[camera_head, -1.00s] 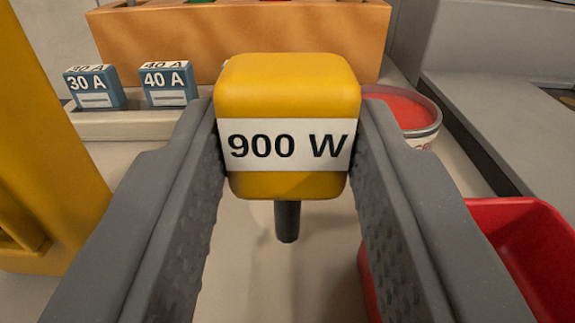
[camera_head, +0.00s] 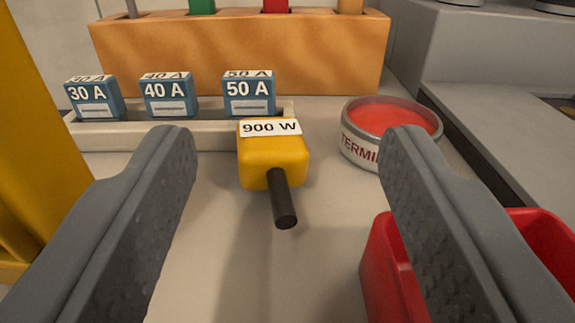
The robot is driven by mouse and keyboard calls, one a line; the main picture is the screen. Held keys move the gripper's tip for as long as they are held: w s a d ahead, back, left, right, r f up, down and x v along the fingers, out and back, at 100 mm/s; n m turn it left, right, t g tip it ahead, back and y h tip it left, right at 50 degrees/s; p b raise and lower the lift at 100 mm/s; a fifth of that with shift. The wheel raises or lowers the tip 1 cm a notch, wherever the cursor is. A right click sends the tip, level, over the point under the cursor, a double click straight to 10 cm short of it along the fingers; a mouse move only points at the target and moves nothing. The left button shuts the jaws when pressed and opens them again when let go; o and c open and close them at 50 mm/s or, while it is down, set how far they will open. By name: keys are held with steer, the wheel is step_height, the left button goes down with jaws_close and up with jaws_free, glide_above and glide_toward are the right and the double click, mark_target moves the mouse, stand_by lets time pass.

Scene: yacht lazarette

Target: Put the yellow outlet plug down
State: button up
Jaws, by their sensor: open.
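The yellow outlet plug (camera_head: 272,160) has a white "900 W" label on top and a dark cord stub pointing toward me. It rests on the light bench top (camera_head: 225,245), just in front of the fuse tray, slightly turned. My gripper (camera_head: 285,150) is open, with one grey finger on each side of the plug. There is clear space between the plug and both fingers, so neither touches it.
Blue fuses marked 30 A (camera_head: 94,100), 40 A (camera_head: 168,97) and 50 A (camera_head: 248,94) stand in a pale tray (camera_head: 110,138). An orange block (camera_head: 240,55) stands behind. A round red-topped tin (camera_head: 365,145) and a red bin (camera_head: 382,260) are at right. A yellow structure (camera_head: 40,180) is at left.

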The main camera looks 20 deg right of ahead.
steer(key=shift+s, duration=0.15)
steer(key=shift+s+a, duration=0.15)
steer(key=shift+s, duration=0.2)
steer(key=p+v, duration=0.1)
steer(key=v, duration=1)
steer(key=shift+r+p, duration=0.35)
steer(key=shift+p, duration=0.05)
steer(key=shift+w, duration=0.1)
steer(key=s+a+r+n+y, duration=0.15)
steer(key=a+r, duration=0.35)
steer(key=r, duration=0.7)
steer(key=a+r+n+y, duration=0.15)
steer(key=a+r, duration=0.25)
steer(key=r, duration=0.9)
steer(key=s+a+r+g+y, duration=0.1)
steer(key=s+a+r, duration=0.4)
steer(key=s+r, duration=0.6)
steer(key=s+a+r+g+y, duration=0.1)
steer(key=s+a+r, duration=0.4)
steer(key=s+r, duration=0.6)
steer(key=shift+s+a, duration=0.25)
steer(key=shift+a, duration=0.05)
